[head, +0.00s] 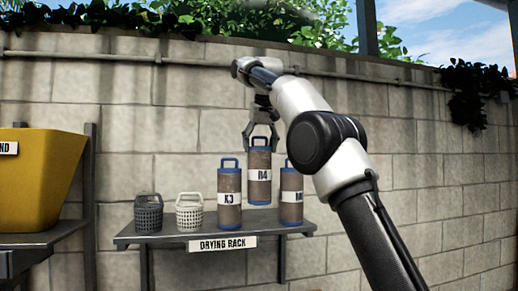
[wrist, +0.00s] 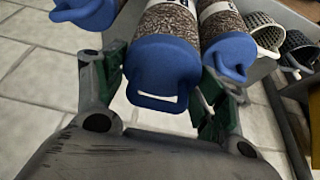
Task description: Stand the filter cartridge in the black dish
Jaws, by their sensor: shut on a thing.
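No black dish shows in either view.
A dark basket (head: 148,216) and a white basket (head: 189,215) stand on the left part of the drying rack (head: 130,237). A yellow bin (head: 38,185) stands on a separate shelf at far left. A block wall (head: 150,120) with a pipe (head: 120,57) is behind.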

